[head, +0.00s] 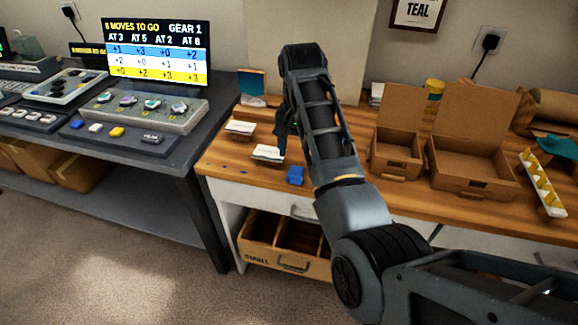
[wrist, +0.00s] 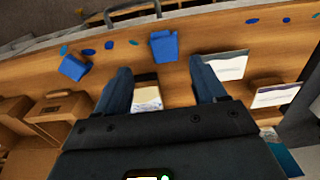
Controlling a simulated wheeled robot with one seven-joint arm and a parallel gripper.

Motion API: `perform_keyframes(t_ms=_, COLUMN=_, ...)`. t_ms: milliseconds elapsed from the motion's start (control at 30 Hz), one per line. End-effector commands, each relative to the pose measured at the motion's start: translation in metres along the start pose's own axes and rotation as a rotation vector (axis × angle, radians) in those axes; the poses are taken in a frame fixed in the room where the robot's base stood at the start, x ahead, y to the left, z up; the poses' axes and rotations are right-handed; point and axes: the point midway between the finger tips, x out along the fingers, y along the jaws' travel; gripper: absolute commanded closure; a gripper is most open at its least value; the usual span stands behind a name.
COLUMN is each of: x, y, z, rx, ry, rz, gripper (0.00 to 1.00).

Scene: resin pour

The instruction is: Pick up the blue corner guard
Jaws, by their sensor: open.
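Two small blue blocky pieces lie on the wooden worktop near its front edge in the wrist view. One blue piece (wrist: 165,46) is upright-looking and sits just beyond the fingertips; the other blue piece (wrist: 73,66) lies tilted to the left. I cannot tell for sure which is the corner guard. The head view shows one blue piece (head: 295,175) right of the white-topped pads; the other is probably hidden by my arm. My gripper (wrist: 160,72) is open, its fingers apart with nothing held, and shows in the head view (head: 283,138) above the worktop.
White-topped pads (head: 267,153) lie near my gripper; one pad (wrist: 147,95) shows between the fingers. Small blue flat spots (wrist: 88,52) dot the front edge. Open cardboard boxes (head: 396,150) stand to the right. An open drawer (head: 290,262) sits below the worktop.

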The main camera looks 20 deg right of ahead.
Motion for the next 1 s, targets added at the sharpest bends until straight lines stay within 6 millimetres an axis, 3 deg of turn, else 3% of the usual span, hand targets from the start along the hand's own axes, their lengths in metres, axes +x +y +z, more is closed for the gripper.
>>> perform_keyframes(t_ms=167, x=-0.005, y=-0.005, z=0.000, rx=0.005, ry=-0.024, rz=0.005, gripper=0.30)
perform_keyframes(t_ms=467, x=0.024, y=-0.004, z=0.004, rx=0.004, ry=-0.024, rz=0.005, gripper=0.30)
perform_keyframes(t_ms=700, x=0.058, y=-0.002, z=0.009, rx=0.005, ry=-0.024, rz=0.005, gripper=0.30)
perform_keyframes(t_ms=1000, x=0.067, y=-0.002, z=0.008, rx=0.005, ry=-0.021, rz=0.003, gripper=0.30)
